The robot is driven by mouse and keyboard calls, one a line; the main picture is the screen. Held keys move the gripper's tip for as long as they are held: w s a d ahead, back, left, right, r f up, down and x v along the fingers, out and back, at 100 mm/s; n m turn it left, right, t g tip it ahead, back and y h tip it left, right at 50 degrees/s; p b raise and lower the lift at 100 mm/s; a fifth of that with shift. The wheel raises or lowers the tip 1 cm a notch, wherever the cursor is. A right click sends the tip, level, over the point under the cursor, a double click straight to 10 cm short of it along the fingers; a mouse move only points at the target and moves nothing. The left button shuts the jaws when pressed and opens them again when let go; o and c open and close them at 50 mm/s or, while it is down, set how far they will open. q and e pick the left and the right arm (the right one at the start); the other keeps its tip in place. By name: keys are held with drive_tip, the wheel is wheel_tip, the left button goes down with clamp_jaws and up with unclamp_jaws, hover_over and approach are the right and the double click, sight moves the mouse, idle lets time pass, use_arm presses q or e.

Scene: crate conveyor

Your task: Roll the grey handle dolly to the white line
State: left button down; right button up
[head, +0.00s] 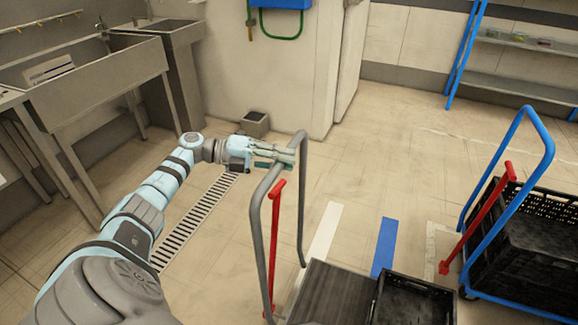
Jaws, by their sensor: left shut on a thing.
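The grey handle dolly has an upright grey tube handle (258,235) with a red bar beside it and a dark ribbed deck (335,293) at the bottom of the head view. My left gripper (278,157) is shut on the grey handle at its top bar. The white line (323,230) lies on the floor to the right of the handle, and its near end meets the deck's far edge in the picture. The dolly's wheels are hidden. My right gripper is out of view.
A black crate (418,300) adjoins the deck's right side. A blue line (385,248) lies right of the white one. A blue handle dolly (549,150) with black crates stands at right. A floor drain (198,218) and steel sinks (95,75) are at left.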

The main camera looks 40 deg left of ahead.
use_arm(q)
drive_tip(key=c, duration=1.4)
unclamp_jaws()
drive_tip(key=shift+c, duration=0.2)
drive_tip(key=v, duration=1.2)
drive_tip(key=shift+f, duration=0.1)
